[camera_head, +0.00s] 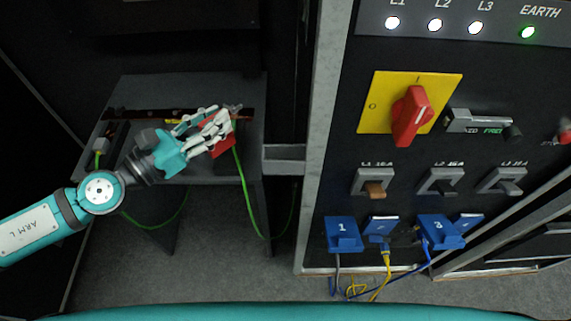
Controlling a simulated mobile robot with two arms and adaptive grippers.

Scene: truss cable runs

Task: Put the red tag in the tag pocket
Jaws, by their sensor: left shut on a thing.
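My left gripper (222,122) reaches in from the left over the dark side table. Its fingers are shut on a red piece, which looks like the red tag (225,144). The fingers cover part of the tag, and its lower edge shows below and beside them. I cannot tell whether the tag touches the table. I cannot make out the tag pocket for certain. My right gripper is not in view.
The dark table (140,90) carries a dark rail. A green cable (246,195) hangs at its right edge. To the right stands a panel with a red rotary switch (408,115), grey breakers and blue numbered plugs (343,234) with cables below.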

